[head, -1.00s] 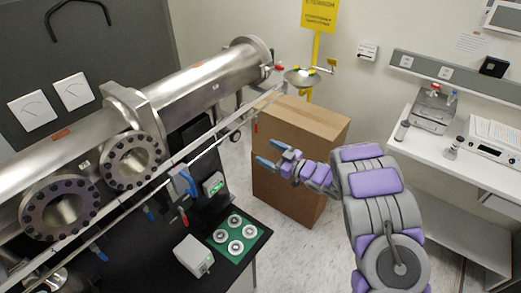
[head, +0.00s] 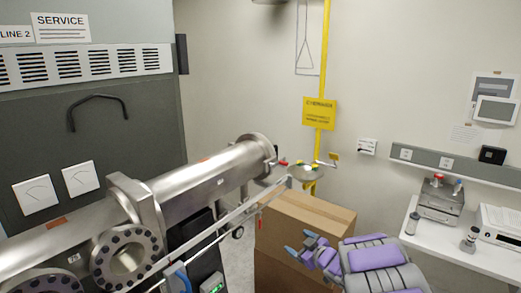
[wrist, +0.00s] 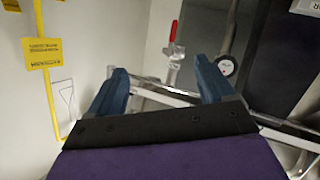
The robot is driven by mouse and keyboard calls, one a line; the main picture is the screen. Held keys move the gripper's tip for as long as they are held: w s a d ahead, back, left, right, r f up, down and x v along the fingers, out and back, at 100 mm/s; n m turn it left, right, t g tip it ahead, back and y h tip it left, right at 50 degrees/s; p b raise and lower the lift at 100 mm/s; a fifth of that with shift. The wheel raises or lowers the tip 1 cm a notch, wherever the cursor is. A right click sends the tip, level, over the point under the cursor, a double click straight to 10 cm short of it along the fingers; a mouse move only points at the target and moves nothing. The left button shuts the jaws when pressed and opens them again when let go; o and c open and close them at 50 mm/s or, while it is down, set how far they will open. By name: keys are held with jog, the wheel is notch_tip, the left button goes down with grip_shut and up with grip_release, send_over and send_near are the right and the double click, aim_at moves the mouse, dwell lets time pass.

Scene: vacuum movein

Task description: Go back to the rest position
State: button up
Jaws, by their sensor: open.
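My gripper (head: 301,249) is in the lower right of the head view, in front of the cardboard box. Its blue fingers point left. In the wrist view my gripper (wrist: 162,85) shows two blue fingers spread apart with nothing held between them. Beyond the fingers are a metal rail (wrist: 160,97) and a valve with a red handle (wrist: 173,32). The purple and grey links of my arm fill the bottom of the head view right of the gripper.
A steel vacuum tube (head: 200,192) with flanges lies at the left. A cardboard box (head: 310,222) stands behind my gripper. A yellow eyewash post (head: 325,75) rises behind the box. A white bench (head: 455,249) with instruments is at the right.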

jog(key=s+d+r+m+g+h+b, duration=0.1)
jog(key=s+d+r+m+h+b, duration=0.1)
jog(key=s+d+m+h+b, duration=0.5)
jog(key=s+d+g+h, duration=0.3)
jog(key=s+d, duration=0.3)
jog(key=s, duration=0.3)
jog(key=s+a+f+m+g+b, duration=0.1)
jog(key=s+f+g, duration=0.1)
jog(key=s, duration=0.7)
jog(key=s+a+f+m+g+b, duration=0.2)
jog(key=s+g, duration=0.1)
jog(key=s, duration=0.5)
jog(key=shift+s+a, duration=0.3)
jog(key=shift+s, duration=0.1)
jog(key=s+a+f+g+y+b, duration=0.1)
jog(key=s+a+g, duration=0.1)
jog(key=s, duration=0.5)
jog(key=s+a+f+g+y+b, duration=0.1)
jog(key=s+a, duration=0.3)
jog(key=s, duration=0.3)
jog(key=s+a+f+g+y+b, duration=0.1)
jog(key=s+a+g, duration=0.1)
jog(key=s, duration=0.5)
jog(key=shift+s+a+f+g, duration=0.25)
jog(key=shift+a+g, duration=0.05)
jog(key=shift+a, duration=0.35)
